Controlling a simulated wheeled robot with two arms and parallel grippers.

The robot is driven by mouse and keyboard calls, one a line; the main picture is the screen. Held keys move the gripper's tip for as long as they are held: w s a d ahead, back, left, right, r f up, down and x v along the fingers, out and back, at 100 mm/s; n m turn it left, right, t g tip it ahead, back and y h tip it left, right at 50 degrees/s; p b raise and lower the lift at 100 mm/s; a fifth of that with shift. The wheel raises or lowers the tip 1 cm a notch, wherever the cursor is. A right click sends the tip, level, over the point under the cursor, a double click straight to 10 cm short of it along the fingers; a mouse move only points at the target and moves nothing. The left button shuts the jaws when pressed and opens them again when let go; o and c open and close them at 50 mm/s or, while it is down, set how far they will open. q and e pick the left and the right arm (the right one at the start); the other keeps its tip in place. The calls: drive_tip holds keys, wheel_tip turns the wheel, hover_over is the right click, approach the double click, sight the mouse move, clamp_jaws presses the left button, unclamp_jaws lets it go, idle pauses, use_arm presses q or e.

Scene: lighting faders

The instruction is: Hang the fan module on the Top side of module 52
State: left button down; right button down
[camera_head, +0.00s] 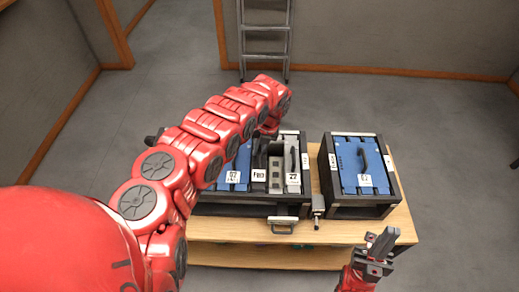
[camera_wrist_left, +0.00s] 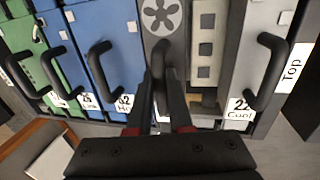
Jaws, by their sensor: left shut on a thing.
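In the left wrist view, the grey fan module (camera_wrist_left: 163,18), marked with a fan symbol, stands in a row of modules. My left gripper (camera_wrist_left: 161,98) is shut on its black handle. In the head view my left arm hides most of the fan module and this gripper. A blue module (camera_wrist_left: 103,25) beside it has a label that may read 52, too small to be sure. A Top label (camera_wrist_left: 293,66) sits on the frame's right edge. My right gripper (camera_head: 381,244) is at the table's front right, apart from the modules; its jaw opening is unclear.
The modules stand in a dark rack (camera_head: 225,209) on a wooden table (camera_head: 400,225). A separate dark box (camera_head: 352,211) on the right holds a blue module (camera_head: 362,163) with an unreadable label. A grey module (camera_wrist_left: 253,30) is right of the fan module. A ladder (camera_head: 265,38) stands behind.

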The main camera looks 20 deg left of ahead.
use_arm(q)
drive_tip(key=shift+f+b, duration=0.65)
drive_tip(key=shift+f, duration=0.1)
drive_tip(key=c, duration=0.8)
unclamp_jaws()
drive_tip(key=shift+o, duration=0.2)
drive_tip(key=shift+w+r, duration=0.1)
drive_tip(key=shift+r, duration=0.45)
drive_tip(key=d+r, duration=0.3)
drive_tip(key=r, duration=2)
drive_tip(key=shift+w, duration=0.35)
drive_tip(key=shift+d, duration=0.1)
